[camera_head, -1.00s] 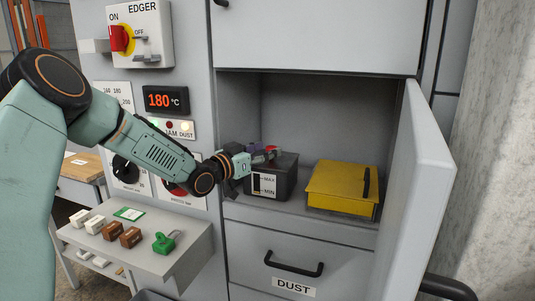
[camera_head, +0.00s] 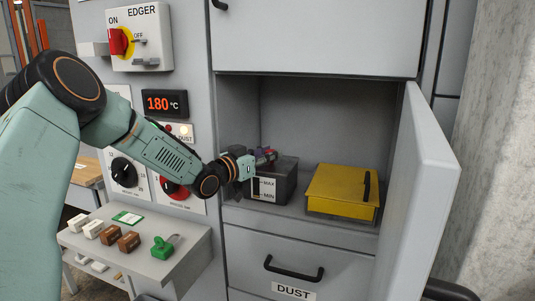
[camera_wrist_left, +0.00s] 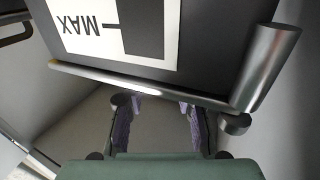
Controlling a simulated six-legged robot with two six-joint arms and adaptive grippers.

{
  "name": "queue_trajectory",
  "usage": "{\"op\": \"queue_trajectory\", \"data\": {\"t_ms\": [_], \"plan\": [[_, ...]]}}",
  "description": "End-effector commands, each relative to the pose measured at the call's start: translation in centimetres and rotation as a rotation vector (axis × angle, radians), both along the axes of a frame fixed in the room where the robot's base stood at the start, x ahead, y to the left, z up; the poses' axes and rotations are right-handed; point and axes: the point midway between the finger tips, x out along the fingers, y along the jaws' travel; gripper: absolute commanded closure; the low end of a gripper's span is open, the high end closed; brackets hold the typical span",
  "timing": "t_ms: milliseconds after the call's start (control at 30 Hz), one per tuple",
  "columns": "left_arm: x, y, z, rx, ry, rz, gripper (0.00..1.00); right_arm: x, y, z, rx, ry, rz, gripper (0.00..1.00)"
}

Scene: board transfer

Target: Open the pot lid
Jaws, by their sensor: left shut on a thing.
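The pot is a dark grey box (camera_head: 285,188) with a white MAX/MIN label, on the left of the open cabinet compartment. Its label and front also show in the wrist view (camera_wrist_left: 200,30), upside down. My left gripper (camera_head: 264,158) is at the pot's top left edge. In the wrist view my left fingers (camera_wrist_left: 158,112), with purple pads, reach a metal bar (camera_wrist_left: 150,85) along the pot's edge, and their tips are partly hidden there. The gripper is shut on what looks like the lid's handle bar. The lid looks closed. My right gripper does not show.
A yellow box (camera_head: 342,190) with a black handle sits right of the pot. The compartment door (camera_head: 418,190) stands open on the right. A DUST drawer (camera_head: 300,262) is below. A shelf (camera_head: 200,245) with small blocks and a green object (camera_head: 163,248) juts out left.

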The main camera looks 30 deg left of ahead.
Motion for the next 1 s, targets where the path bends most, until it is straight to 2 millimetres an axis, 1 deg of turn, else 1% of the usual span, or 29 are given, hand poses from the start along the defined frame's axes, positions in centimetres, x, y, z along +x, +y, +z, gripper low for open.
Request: {"op": "queue_trajectory", "data": {"t_ms": [33,133,167,567,800,1000], "plan": [[0.0,0.1,0.1,0.000,-0.002,0.001,0.90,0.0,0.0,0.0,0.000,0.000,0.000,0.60],[0.0,0.1,0.1,0.000,-0.002,0.001,0.99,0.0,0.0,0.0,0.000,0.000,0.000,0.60],[0.0,0.0,0.1,0.000,-0.002,0.001,1.00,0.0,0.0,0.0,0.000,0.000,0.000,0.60],[0.0,0.1,0.2,-0.001,-0.004,-0.003,1.00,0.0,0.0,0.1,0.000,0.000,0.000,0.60],[-0.3,-0.3,0.4,0.000,-0.009,-0.081,1.00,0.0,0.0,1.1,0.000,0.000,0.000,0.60],[-0.6,-0.7,0.3,0.000,-0.007,-0.132,1.00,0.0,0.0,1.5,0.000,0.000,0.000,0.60]]}}
